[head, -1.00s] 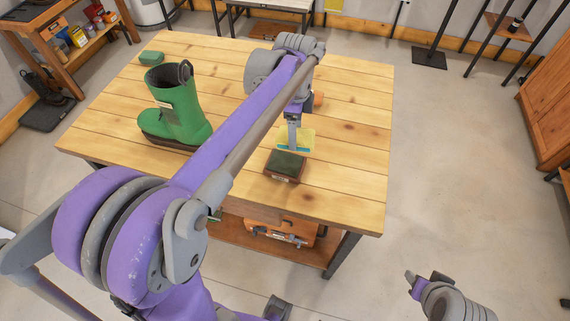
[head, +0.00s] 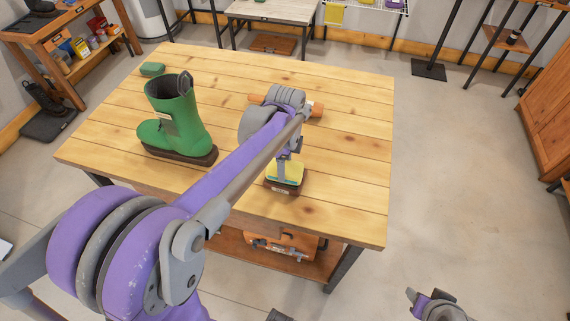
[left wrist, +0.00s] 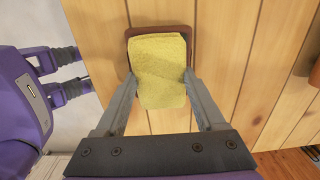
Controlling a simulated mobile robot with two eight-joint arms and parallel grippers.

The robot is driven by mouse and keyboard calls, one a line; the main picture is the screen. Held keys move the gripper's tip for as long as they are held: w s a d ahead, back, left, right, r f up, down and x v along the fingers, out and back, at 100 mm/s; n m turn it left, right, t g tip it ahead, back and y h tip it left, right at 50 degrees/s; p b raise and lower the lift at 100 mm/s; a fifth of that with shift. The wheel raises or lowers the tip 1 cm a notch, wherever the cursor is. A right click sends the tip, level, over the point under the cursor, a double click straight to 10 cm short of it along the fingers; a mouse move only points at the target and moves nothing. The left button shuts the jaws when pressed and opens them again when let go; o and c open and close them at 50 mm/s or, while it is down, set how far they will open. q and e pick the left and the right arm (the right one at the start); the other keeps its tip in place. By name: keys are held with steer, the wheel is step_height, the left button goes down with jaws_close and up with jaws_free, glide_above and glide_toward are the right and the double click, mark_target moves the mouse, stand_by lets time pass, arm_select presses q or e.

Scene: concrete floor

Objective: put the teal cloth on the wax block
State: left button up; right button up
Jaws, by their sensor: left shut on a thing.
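The only cloth-like thing at my left gripper is a yellow folded piece with a teal lower edge (head: 286,171); it shows plain yellow in the left wrist view (left wrist: 160,70). My left gripper (head: 283,178) is shut on it, with one finger at each side in the left wrist view (left wrist: 160,100). The block (head: 285,189), brown at its base, lies right under the cloth, which covers most of its top. Its brown rim shows around the cloth's far end (left wrist: 160,31). Whether the cloth's full weight rests on it, I cannot tell. My right gripper (head: 427,296) is open and empty, off the table.
The wooden table (head: 340,150) has a green boot (head: 177,120) left of my arm and a small green block (head: 152,69) at its far left corner. An orange cylindrical thing (head: 316,109) lies partly hidden behind my arm. The table's right side is clear.

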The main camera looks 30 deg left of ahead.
arm_select(q)
steer(key=o, duration=1.2)
steer(key=shift+c, duration=0.2)
steer(key=shift+r, duration=0.15)
step_height(320, 180, up, 12)
steer(key=s+d+f+n+t, duration=0.2)
steer(key=s+d+f+n, duration=0.1)
steer(key=s+f+n, duration=0.3)
steer(key=s+d+f+n+t, duration=0.3)
steer(key=s+f+n, duration=0.3)
steer(key=s+n, duration=0.3)
steer(key=shift+s+d+f+p, duration=0.15)
steer(key=shift+d+f+p, duration=0.2)
steer(key=shift+d, duration=0.1)
